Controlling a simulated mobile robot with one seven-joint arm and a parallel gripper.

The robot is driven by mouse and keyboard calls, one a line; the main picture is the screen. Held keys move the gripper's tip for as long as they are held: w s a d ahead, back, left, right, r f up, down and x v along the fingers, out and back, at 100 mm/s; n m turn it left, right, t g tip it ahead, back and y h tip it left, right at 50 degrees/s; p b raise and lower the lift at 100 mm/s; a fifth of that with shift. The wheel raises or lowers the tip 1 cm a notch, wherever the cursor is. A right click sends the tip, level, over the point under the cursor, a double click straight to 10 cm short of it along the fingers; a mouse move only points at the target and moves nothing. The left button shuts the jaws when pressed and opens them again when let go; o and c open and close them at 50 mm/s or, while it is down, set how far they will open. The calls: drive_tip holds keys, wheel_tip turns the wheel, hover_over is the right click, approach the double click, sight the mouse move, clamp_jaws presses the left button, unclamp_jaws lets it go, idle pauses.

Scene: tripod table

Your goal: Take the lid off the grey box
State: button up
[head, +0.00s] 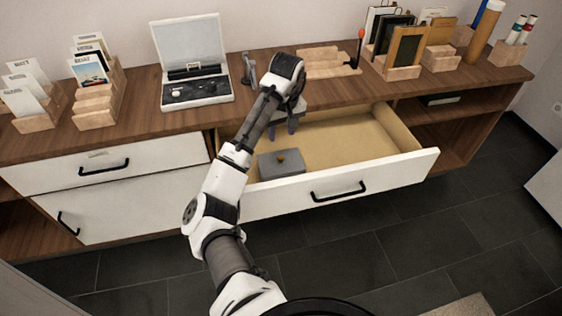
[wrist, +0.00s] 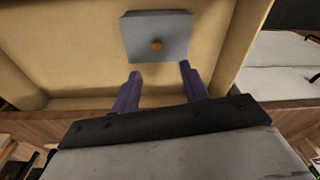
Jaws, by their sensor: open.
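The grey box (head: 268,168) sits inside the open drawer, near its front left corner. Its flat grey lid (head: 294,165) is on and carries a small orange-brown knob. In the wrist view the lid (wrist: 173,31) shows from above, with the knob (wrist: 157,45) near its middle. My gripper (head: 283,130) is over the left part of the drawer, behind the box in the head view. In the wrist view my gripper (wrist: 160,69) is open, its two purple fingers apart and empty, with the knob lying ahead, beyond the fingertips. The box's sides are mostly hidden.
The drawer (head: 345,142) is pulled out and otherwise looks bare. Its front panel (head: 400,172) has a black handle. On the wooden top stand an open case (head: 200,95), card holders (head: 95,95), a wooden block (head: 325,63) and frames (head: 405,50). The floor in front is clear.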

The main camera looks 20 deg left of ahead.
hover_over(281, 157)
drive_tip(key=s, duration=0.1)
drive_tip(key=f, duration=0.6)
drive_tip(key=shift+s+d+f+p, duration=0.1)
drive_tip(key=shift+s+d+p, duration=0.1)
drive_tip(key=shift+p, duration=0.1)
drive_tip(key=shift+w+a+f+p, duration=0.15)
drive_tip(key=shift+f+p, duration=0.1)
drive_tip(key=shift+f, duration=0.8)
drive_tip(key=shift+w+f+p, duration=0.2)
drive_tip(key=shift+f+p, duration=0.05)
drive_tip(key=shift+f, duration=0.75)
drive_tip(key=shift+w+a+f+p, duration=0.15)
drive_tip(key=shift+f+p, duration=0.1)
drive_tip(key=shift+f, duration=0.8)
drive_tip(key=shift+d, duration=0.1)
clamp_jaws()
